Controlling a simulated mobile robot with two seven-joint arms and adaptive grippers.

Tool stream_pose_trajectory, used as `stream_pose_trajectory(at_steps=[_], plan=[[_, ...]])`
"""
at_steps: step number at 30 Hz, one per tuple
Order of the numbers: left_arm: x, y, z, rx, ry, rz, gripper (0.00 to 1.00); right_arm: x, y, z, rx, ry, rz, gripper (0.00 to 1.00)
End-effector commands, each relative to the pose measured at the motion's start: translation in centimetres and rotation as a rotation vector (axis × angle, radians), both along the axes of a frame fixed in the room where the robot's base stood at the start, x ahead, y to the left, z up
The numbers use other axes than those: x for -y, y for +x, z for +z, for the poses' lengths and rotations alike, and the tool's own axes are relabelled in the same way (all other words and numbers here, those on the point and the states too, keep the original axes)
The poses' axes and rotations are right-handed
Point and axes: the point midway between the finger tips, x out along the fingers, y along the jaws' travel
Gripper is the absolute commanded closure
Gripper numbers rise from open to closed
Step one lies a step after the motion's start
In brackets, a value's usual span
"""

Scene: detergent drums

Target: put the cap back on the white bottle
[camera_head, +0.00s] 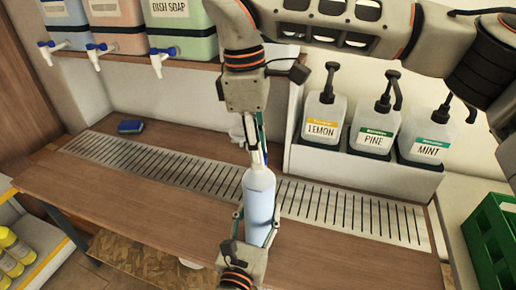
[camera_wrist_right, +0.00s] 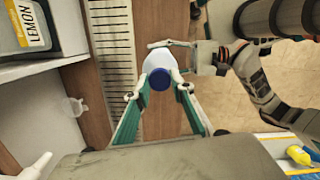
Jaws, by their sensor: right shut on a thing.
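The white bottle (camera_head: 260,196) stands upright at the front of the counter, over the slatted drain strip's near side. My left gripper (camera_head: 256,222) comes from the near side with its fingers around the bottle's body; it also shows in the right wrist view (camera_wrist_right: 168,58). My right gripper (camera_head: 258,158) points down from above at the bottle's top. In the right wrist view the blue cap (camera_wrist_right: 160,78) sits between the right fingertips (camera_wrist_right: 159,90), in line with the bottle (camera_wrist_right: 157,62). Whether the cap touches the bottle's neck cannot be told; the head view hides the cap.
Lemon (camera_head: 323,121), pine (camera_head: 374,127) and mint (camera_head: 428,136) pump bottles stand in a holder behind right. Dispensers with taps (camera_head: 180,35) are on the shelf at back left. A blue sponge (camera_head: 130,126) and green crate (camera_head: 492,238) are also there.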

Motion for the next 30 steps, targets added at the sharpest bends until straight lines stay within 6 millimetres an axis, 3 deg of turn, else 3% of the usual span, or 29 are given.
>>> stream_pose_trajectory(at_steps=[6, 12, 24, 26, 27, 30], plan=[[-0.06, -0.02, -0.14, -0.003, 0.001, 0.001, 1.0, 0.05, 0.12, 0.02, -0.001, 0.002, -0.435, 0.83], [-0.06, -0.02, -0.14, -0.003, 0.001, 0.001, 1.0, 0.1, 0.15, 0.01, -0.001, 0.002, -0.705, 0.83], [-0.05, -0.01, -0.15, -0.003, 0.001, 0.001, 1.0, 0.1, 0.16, 0.02, 0.001, 0.0, -0.771, 0.83], [-0.05, -0.01, -0.15, -0.003, 0.001, 0.001, 1.0, 0.1, 0.16, 0.02, 0.0, 0.0, -0.77, 0.64], [-0.05, -0.01, -0.15, -0.003, 0.001, 0.001, 1.0, 0.1, 0.16, 0.01, 0.0, 0.0, -0.77, 0.6], [-0.06, -0.02, -0.15, -0.003, 0.001, 0.001, 1.0, 0.09, 0.15, 0.0, 0.0, 0.0, -0.769, 0.6]])
